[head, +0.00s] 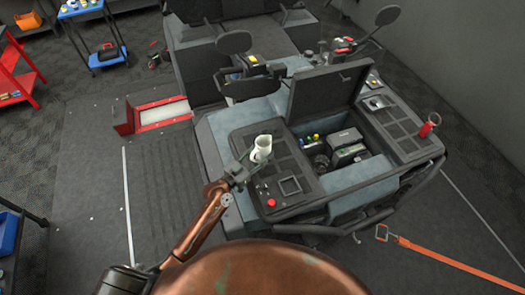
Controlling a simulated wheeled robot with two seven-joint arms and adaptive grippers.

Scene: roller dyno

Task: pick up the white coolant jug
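The white coolant jug (262,147) stands roughly upright on the dark left-hand panel of the vehicle, in the middle of the head view. My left gripper (247,163) is at the lower left side of the jug, with its fingers right up against it or very close. The fingers are small and dark against the panel, so I cannot tell whether they are closed on the jug. My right gripper is not in view.
An open bay (335,147) with a raised lid (327,92) lies right of the jug. A red emergency button (271,202) is in front of it. A side mirror (234,42) stands behind. An orange strap (450,261) stretches at lower right.

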